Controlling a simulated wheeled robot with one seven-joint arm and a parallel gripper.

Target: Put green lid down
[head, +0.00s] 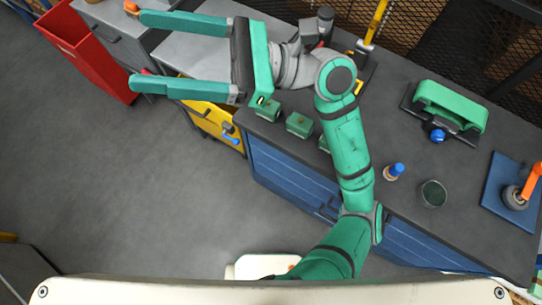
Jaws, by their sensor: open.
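A green rounded cover (450,104), which looks like the green lid, sits over a dark base on the grey worktop at the right. A blue knob (438,135) is at its front. I cannot tell whether the cover is fully down on the base. My gripper (140,50) is open at the upper left, its two long green fingers pointing left with nothing between them. It is far from the cover, above the left end of the worktop and the floor.
Small green blocks (299,124), a blue-topped peg (394,171) and a dark cup (432,193) stand on the worktop (300,95). A blue plate (508,190) holds an orange-handled device. A yellow drawer (213,120) juts out. A red bin (85,50) stands left; floor is clear.

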